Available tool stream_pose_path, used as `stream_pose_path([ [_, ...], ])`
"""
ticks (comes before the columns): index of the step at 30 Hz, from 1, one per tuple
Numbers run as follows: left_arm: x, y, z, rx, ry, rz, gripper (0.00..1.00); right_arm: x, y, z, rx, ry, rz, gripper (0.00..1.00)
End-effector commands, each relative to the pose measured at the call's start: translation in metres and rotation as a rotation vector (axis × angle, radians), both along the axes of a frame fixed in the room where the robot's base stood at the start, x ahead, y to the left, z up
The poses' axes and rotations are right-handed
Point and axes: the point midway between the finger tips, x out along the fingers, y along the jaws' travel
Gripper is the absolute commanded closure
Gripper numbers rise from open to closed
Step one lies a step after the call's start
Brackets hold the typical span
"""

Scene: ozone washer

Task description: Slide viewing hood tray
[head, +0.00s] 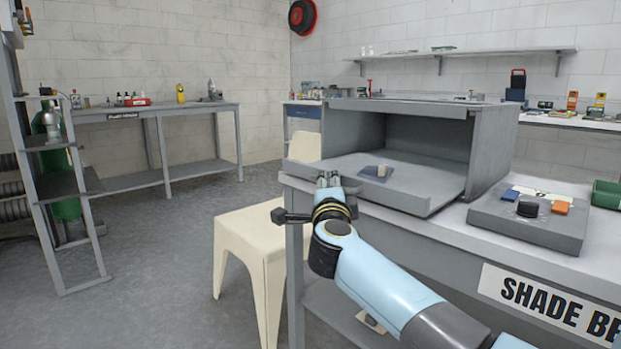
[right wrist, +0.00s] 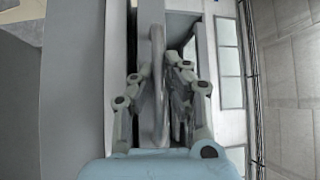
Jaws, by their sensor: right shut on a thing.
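The viewing hood (head: 490,140) is a grey open-fronted box on the bench. Its grey tray (head: 410,188) sticks out of the opening toward me. On the tray are a dark blue piece and a small beige block (head: 382,171). My right gripper (head: 328,180) is at the tray's front edge, toward its left end. In the right wrist view its fingers (right wrist: 157,90) stand on both sides of a grey bar (right wrist: 157,40), which looks like the tray's handle, and are shut on it. The gripper partly hides the bar in the head view. My left gripper is not in view.
A grey control box (head: 525,228) with a black knob stands right of the tray on the bench. A cream stool (head: 245,235) stands at the bench's left end. A side table (head: 160,109) and rack (head: 38,175) are farther left, with clear floor between.

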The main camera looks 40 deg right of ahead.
Motion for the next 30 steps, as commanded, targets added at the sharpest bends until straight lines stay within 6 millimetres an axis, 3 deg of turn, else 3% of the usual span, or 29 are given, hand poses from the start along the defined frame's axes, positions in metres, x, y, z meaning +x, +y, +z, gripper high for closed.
stream_pose_path([
  [11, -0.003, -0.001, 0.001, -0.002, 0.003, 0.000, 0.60, -0.001, -0.008, -0.007, 0.004, 0.010, -0.006, 1.00],
  [12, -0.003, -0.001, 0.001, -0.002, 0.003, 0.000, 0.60, -0.001, -0.008, -0.007, 0.004, 0.010, -0.006, 0.87],
  [17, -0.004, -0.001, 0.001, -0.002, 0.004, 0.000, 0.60, -0.001, -0.008, -0.005, 0.003, 0.007, -0.004, 0.66],
  [26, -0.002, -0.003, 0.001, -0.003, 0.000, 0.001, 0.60, -0.002, -0.006, -0.003, 0.003, 0.004, -0.003, 0.66],
  [30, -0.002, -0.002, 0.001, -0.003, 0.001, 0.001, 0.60, -0.014, 0.004, -0.006, 0.003, 0.005, -0.002, 0.66],
])
